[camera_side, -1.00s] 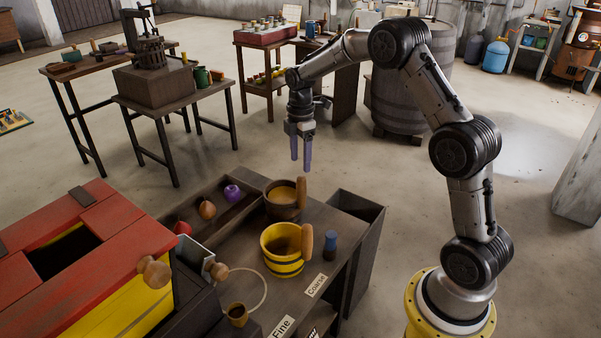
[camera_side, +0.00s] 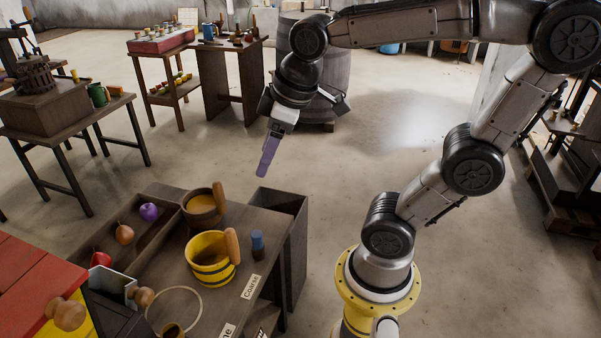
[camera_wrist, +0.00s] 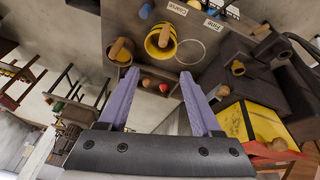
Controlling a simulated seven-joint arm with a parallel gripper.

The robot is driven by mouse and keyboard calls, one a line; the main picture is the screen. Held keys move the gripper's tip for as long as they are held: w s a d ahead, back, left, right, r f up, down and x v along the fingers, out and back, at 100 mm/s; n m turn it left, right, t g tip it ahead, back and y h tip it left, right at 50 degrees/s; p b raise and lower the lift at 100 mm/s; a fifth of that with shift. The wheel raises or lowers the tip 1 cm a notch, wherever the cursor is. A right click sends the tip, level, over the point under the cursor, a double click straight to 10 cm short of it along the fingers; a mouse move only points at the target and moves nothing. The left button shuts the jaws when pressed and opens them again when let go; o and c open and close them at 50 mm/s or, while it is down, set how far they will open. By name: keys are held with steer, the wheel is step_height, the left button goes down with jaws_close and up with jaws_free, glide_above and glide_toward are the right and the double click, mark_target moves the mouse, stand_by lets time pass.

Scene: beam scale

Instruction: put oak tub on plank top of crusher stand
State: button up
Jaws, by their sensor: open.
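The oak tub (camera_side: 203,209), brown with a tan upright handle, stands on a dark plank-topped stand (camera_side: 232,285) beside a long trough; it also shows in the wrist view (camera_wrist: 120,53). A yellow tub with black bands (camera_side: 208,262) stands just in front of it, and also shows in the wrist view (camera_wrist: 154,46). My gripper (camera_side: 262,172) is above and right of the oak tub in the side view, tilted, apart from it. In the wrist view its purple fingers (camera_wrist: 160,74) are spread, with nothing held. Which stand is the crusher stand is not certain.
The trough (camera_side: 140,250) holds red, orange and purple fruit. A blue-capped bottle (camera_side: 257,243) stands right of the yellow tub. A red-and-yellow box (camera_side: 20,275) is at the left. A press-like device (camera_side: 40,100) sits on a table behind.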

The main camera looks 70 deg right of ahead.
steer(key=s+a+f+m+t, duration=0.1)
steer(key=s+f+m, duration=0.1)
steer(key=s, duration=0.4)
steer(key=shift+s+a+f+m, duration=0.15)
steer(key=shift+s+a+m, duration=0.15)
steer(key=shift+s+m, duration=0.15)
